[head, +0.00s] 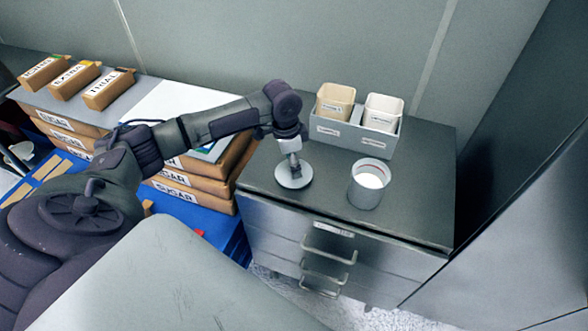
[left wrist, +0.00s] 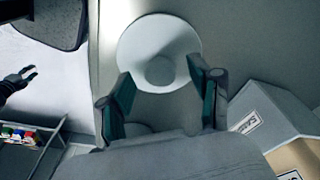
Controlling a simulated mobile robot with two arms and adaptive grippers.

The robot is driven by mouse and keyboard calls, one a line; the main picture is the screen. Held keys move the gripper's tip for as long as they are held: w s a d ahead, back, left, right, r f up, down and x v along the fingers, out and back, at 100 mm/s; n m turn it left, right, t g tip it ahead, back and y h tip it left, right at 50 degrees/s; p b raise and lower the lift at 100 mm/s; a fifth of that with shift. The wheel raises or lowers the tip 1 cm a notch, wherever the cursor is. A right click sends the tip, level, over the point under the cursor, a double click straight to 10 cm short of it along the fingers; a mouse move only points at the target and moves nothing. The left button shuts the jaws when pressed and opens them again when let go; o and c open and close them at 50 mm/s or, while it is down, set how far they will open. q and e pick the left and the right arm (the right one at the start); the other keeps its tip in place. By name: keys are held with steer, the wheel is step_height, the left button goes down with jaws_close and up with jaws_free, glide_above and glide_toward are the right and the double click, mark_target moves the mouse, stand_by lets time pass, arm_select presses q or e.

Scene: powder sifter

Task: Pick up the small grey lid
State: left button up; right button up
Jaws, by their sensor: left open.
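The small grey lid (head: 294,176) is a flat round disc with a knob in its middle, lying on the dark cabinet top. In the left wrist view the lid (left wrist: 150,35) lies flat below the fingers. My left gripper (left wrist: 161,76) is open, with its two fingers apart on either side of the knob. In the head view my left gripper (head: 292,158) points down directly over the lid. I cannot tell whether the fingers touch the knob. My right gripper (left wrist: 30,73) shows small at the left edge of the left wrist view, its fingers apart and empty.
A round grey container (head: 356,192) with white powder stands right of the lid. A grey box (head: 347,138) with two cups (head: 336,100) (head: 383,110) stands behind. Stacked sugar boxes (head: 195,184) are to the left. The cabinet top's front right is clear.

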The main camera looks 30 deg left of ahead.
arm_select(q)
steer(key=shift+w+d+f, duration=0.1)
steer(key=shift+f, duration=0.75)
jaws_close()
